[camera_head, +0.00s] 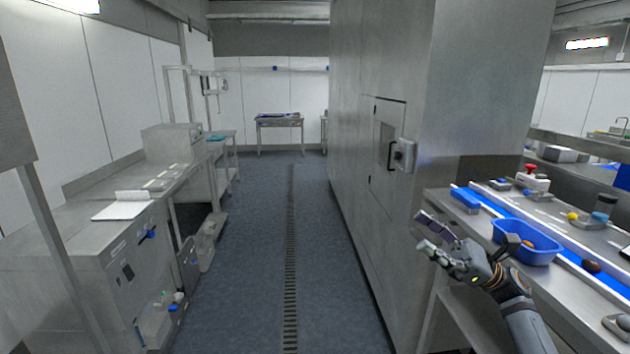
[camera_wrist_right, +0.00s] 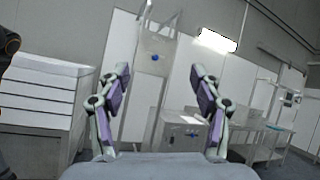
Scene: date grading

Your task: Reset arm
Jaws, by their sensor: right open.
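My right gripper (camera_head: 427,232) is raised at the left end of the conveyor bench in the head view. Its fingers point left, over the aisle, away from the blue crate. In the right wrist view the two purple-and-grey fingers of my right gripper (camera_wrist_right: 160,85) stand wide apart with nothing between them. A blue crate (camera_head: 540,257) sits on the bench just right of my right wrist, with an orange-brown item inside. A dark brown date-like item (camera_head: 592,266) lies on the blue belt (camera_head: 565,245). My left gripper is in neither view.
A large steel cabinet (camera_head: 455,90) with a door handle stands behind my right gripper. Steel benches (camera_head: 85,235) line the left side. The floor aisle (camera_head: 255,260) with a drain grate is clear. A red-topped device (camera_head: 530,178) and a dark-lidded jar (camera_head: 603,207) stand on the right bench.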

